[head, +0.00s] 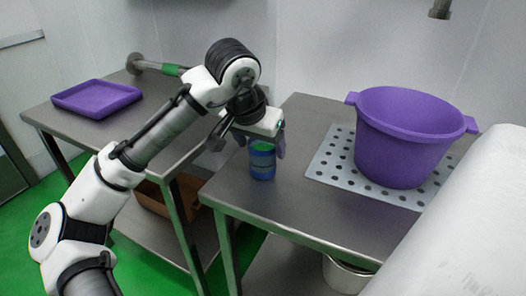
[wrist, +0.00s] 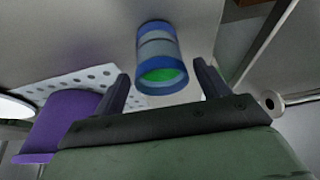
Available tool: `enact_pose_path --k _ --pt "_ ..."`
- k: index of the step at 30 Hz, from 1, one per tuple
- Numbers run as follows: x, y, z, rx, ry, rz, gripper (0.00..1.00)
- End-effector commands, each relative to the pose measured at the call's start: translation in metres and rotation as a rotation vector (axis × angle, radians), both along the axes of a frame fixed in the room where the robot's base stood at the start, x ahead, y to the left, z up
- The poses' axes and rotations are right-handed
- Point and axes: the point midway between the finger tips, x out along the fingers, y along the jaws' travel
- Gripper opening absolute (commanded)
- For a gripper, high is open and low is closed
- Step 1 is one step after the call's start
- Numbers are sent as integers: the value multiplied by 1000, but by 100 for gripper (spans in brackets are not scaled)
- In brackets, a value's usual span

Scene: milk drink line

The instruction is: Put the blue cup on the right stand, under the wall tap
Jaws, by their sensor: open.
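The blue cup (head: 262,163), banded in lighter blue and green inside, stands upright near the left part of the right steel table (head: 290,205). My gripper (head: 266,146) is at the cup's upper part, with its fingers open. In the wrist view the cup (wrist: 160,50) shows beyond and between the two spread fingers of my gripper (wrist: 163,75), with gaps on both sides. A wall tap (head: 440,9) shows at the top right. Below it a perforated plate (head: 325,163) lies on the table, and I take this for the right stand.
A large purple tub (head: 405,140) stands on the perforated plate and covers much of it. A purple tray (head: 97,97) lies on the left steel table (head: 160,135). A gap separates the tables at the front. A big white form blocks the lower right.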

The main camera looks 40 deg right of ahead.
Motion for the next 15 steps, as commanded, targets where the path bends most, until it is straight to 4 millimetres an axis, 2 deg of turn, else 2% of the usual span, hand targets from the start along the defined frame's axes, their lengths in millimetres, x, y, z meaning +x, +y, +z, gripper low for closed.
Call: enact_pose_path --k 1,6,10,15 --pt "-2 4 12 -2 -2 0 74" --pt "-7 17 43 -2 -1 1 74" --pt "-10 24 59 -1 0 0 74" --pt "-12 28 68 1 0 0 74"
